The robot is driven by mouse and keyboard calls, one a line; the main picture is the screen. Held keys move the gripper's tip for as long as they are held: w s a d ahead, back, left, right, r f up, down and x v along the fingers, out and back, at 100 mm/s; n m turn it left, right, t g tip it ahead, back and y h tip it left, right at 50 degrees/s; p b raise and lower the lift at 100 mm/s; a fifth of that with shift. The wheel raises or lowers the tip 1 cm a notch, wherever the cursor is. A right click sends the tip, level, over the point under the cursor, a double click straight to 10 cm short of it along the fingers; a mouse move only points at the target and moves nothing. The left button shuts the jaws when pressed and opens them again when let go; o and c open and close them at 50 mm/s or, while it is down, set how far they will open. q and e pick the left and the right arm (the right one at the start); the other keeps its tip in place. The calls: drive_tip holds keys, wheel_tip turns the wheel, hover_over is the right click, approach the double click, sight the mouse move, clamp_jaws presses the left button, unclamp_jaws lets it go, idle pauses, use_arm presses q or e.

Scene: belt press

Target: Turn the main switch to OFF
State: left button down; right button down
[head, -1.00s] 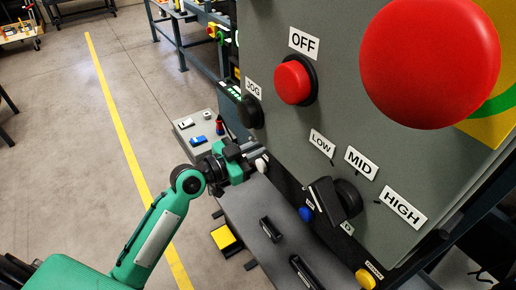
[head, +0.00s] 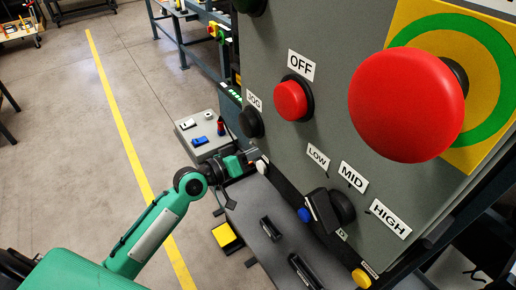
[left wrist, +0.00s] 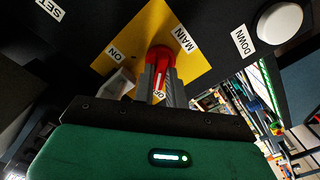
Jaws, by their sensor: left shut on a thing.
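The main switch is a red knob (left wrist: 160,57) on a yellow plate (left wrist: 194,68) in the left wrist view. The labels ON and MAIN sit on the plate, and a third label below the knob is partly covered. My left gripper (left wrist: 150,80) is shut on the red knob, its grey fingers covering part of it. The handle's exact angle is hard to tell. In the head view my left gripper (head: 250,158) reaches the lower left edge of the grey control panel (head: 270,60); the switch is hidden there. My right gripper is not in view.
A white button (left wrist: 280,22) labelled DOWN sits near the switch. The panel also carries a big red mushroom button (head: 405,105), a red OFF button (head: 291,100) and a black selector (head: 325,210). A grey table (head: 250,205) lies below. Floor at left is clear.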

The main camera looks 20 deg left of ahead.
use_arm(q)
drive_tip(key=shift+n, duration=0.6)
drive_tip(key=c, duration=1.4)
unclamp_jaws()
drive_tip(key=shift+c, duration=0.2)
drive_tip(key=shift+a, duration=0.1)
drive_tip(key=b+v, duration=0.6)
drive_tip(key=v, duration=0.7)
drive_tip(key=shift+s+a+b, duration=0.2)
drive_tip(key=shift+s+b, duration=0.1)
drive_tip(key=shift+b, duration=0.05)
